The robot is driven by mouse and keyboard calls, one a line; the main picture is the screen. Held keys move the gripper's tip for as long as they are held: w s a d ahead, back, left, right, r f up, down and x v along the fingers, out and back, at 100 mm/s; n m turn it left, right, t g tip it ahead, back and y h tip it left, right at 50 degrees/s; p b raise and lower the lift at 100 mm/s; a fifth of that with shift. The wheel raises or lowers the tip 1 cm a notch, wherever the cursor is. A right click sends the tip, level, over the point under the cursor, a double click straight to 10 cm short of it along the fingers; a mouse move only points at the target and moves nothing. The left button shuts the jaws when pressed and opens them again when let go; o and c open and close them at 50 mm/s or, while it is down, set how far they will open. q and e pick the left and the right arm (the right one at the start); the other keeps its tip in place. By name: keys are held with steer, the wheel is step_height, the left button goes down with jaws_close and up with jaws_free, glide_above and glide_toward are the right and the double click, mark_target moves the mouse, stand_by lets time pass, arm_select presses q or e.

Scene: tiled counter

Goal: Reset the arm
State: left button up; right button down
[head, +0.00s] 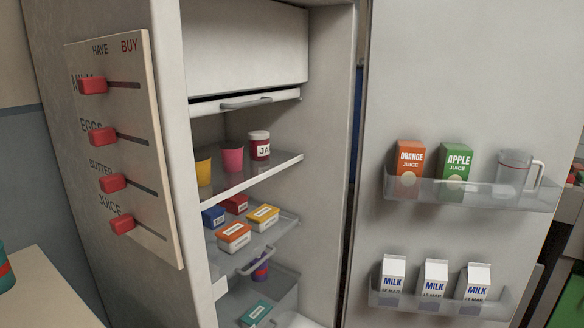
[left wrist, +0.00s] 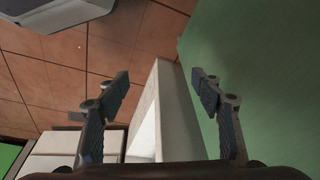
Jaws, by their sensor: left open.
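My left gripper (left wrist: 163,95) shows in the left wrist view with its two fingers spread wide and nothing between them. Below it are a tiled floor (left wrist: 155,30), a pale narrow edge and a green surface (left wrist: 265,60). Neither gripper is in the head view. The head view shows an open fridge (head: 330,130) with a slider board (head: 130,170) on its left side. The board has red sliders for milk, eggs, butter and juice, all toward the HAVE side.
The open fridge door (head: 455,70) holds orange juice (head: 409,165), apple juice (head: 455,170), a clear jug (head: 513,172) and milk cartons (head: 435,277). Shelves hold cups, a jar (head: 260,145) and several small boxes (head: 234,236). A counter (head: 45,290) stands at lower left.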

arm_select(q)
steer(key=s+a+f+g+p, duration=0.1)
steer(key=s+f+p, duration=0.5)
steer(key=s+p, duration=0.2)
steer(key=s+a+f+g+p, duration=0.1)
steer(key=s+a+f+p, duration=0.1)
steer(key=s+f+p, duration=0.5)
steer(key=s+p, duration=0.1)
steer(key=s, duration=0.4)
steer(key=shift+s+a, duration=0.2)
steer(key=shift+s, duration=0.1)
arm_select(e)
steer(key=s+d+f+g, duration=0.1)
steer(key=s+f, duration=0.5)
steer(key=s, duration=0.4)
steer(key=s+d+f+g, duration=0.1)
steer(key=s+d+f, duration=0.1)
steer(key=s+f, duration=0.5)
steer(key=s, duration=0.3)
steer(key=shift+s+d, duration=0.2)
steer(key=shift+s, duration=0.05)
